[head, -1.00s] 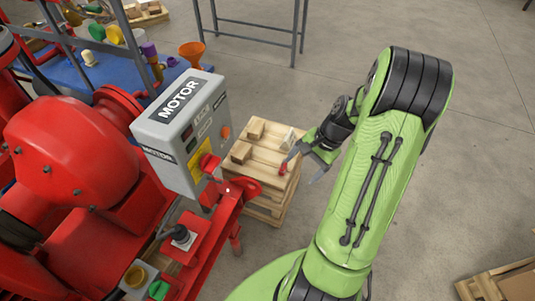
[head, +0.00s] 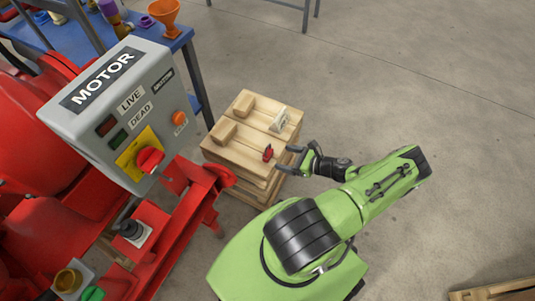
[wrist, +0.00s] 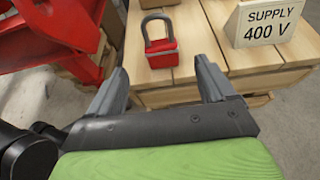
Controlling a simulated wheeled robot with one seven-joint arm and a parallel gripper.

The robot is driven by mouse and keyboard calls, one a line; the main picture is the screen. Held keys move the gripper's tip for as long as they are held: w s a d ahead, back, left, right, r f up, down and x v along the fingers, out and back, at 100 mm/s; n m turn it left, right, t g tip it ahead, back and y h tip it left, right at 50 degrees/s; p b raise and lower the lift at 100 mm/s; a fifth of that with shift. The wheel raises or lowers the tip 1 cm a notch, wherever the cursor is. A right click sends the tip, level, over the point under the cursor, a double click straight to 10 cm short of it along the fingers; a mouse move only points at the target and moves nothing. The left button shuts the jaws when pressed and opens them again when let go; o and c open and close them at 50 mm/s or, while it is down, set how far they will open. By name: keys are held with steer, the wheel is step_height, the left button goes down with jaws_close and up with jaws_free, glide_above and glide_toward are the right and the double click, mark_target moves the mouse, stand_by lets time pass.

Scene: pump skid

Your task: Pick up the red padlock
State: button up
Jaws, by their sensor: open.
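The red padlock (head: 267,153) lies on top of the wooden pallet stack (head: 235,158), near its right edge in the head view. In the wrist view the padlock (wrist: 160,52) shows its red body and dark grey shackle, the shackle pointing away from my gripper. My gripper (head: 290,160) is open and empty, just right of the padlock in the head view. In the wrist view the two fingers of my gripper (wrist: 161,75) point toward the padlock, which lies beyond the gap between them. The fingers appear apart from it.
A white sign reading SUPPLY 400 V (wrist: 268,22) stands on the pallet beside the padlock. The grey motor box (head: 105,110) and red pump frame (head: 170,235) stand to the left.

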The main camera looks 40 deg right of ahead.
mark_target(271, 154)
steer(key=x, duration=0.4)
steer(key=shift+s+b, duration=0.1)
steer(key=shift+b, duration=0.2)
steer(key=b+x, duration=0.1)
steer(key=x, duration=0.4)
steer(key=shift+s+d+f+b, duration=0.15)
steer(key=shift+f+b, duration=0.1)
steer(key=shift+b, duration=0.15)
steer(key=shift+r, duration=0.1)
steer(key=shift+c, duration=0.2)
steer(key=c, duration=1.1)
step_height(271, 154, up, 10)
steer(key=p, duration=0.4)
